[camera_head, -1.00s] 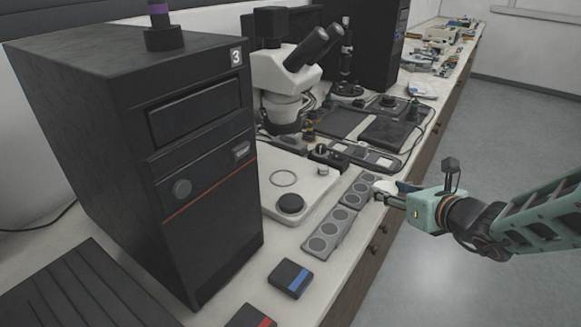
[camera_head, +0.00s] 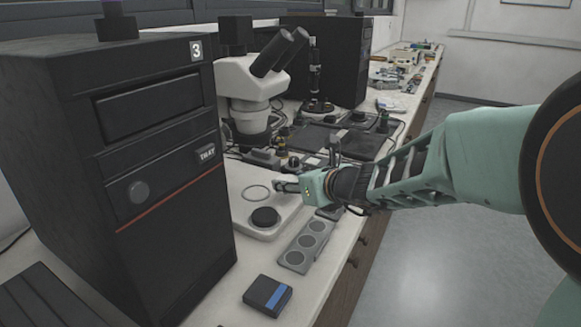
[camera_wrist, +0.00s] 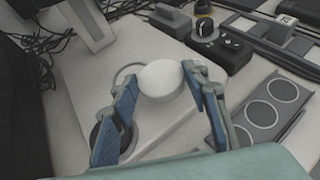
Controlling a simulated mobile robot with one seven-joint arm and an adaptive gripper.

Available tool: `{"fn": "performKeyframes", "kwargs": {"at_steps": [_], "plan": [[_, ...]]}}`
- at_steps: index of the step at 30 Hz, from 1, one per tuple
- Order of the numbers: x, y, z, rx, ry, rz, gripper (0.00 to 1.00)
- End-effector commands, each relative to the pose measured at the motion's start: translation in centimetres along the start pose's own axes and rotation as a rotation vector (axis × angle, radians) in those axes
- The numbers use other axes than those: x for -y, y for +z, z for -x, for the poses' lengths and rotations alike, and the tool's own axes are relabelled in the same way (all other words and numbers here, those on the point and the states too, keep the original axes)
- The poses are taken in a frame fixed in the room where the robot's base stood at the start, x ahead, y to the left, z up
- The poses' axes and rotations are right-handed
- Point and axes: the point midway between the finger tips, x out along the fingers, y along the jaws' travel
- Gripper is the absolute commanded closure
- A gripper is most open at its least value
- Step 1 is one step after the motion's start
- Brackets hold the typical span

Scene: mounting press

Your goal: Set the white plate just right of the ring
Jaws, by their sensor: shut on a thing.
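The white plate (camera_wrist: 163,80) is a small round disc held between the two fingertips of my gripper (camera_wrist: 163,73) in the wrist view. My gripper also shows in the head view (camera_head: 279,186), over the light base board (camera_head: 240,216) and just right of the ring. The ring (camera_head: 245,191) is a thin dark circle on that board. In the wrist view the plate covers the right part of the ring (camera_wrist: 118,75). I cannot tell how high the plate is above the board. A black round knob (camera_head: 264,217) stands on the board in front of the ring.
A grey strip with several round pads (camera_head: 303,246) lies right of the board. A tall black cabinet (camera_head: 160,170) stands at the left. A microscope (camera_head: 250,85) and a small black box (camera_wrist: 222,48) stand behind. A blue-striped box (camera_head: 267,295) lies in front.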

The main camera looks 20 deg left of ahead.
Motion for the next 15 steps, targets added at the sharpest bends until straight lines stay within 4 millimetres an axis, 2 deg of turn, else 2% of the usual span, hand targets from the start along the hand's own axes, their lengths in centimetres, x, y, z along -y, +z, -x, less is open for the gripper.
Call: {"fn": "performKeyframes", "kwargs": {"at_steps": [1, 6, 15], "plan": [[-0.1, 0.7, -1.4, 0.000, 0.004, 0.002, 0.82], [-0.1, 2.6, -5.3, 0.000, 0.003, 0.002, 0.82], [-0.1, 5.6, -11.1, 0.000, 0.002, 0.001, 0.82]]}}
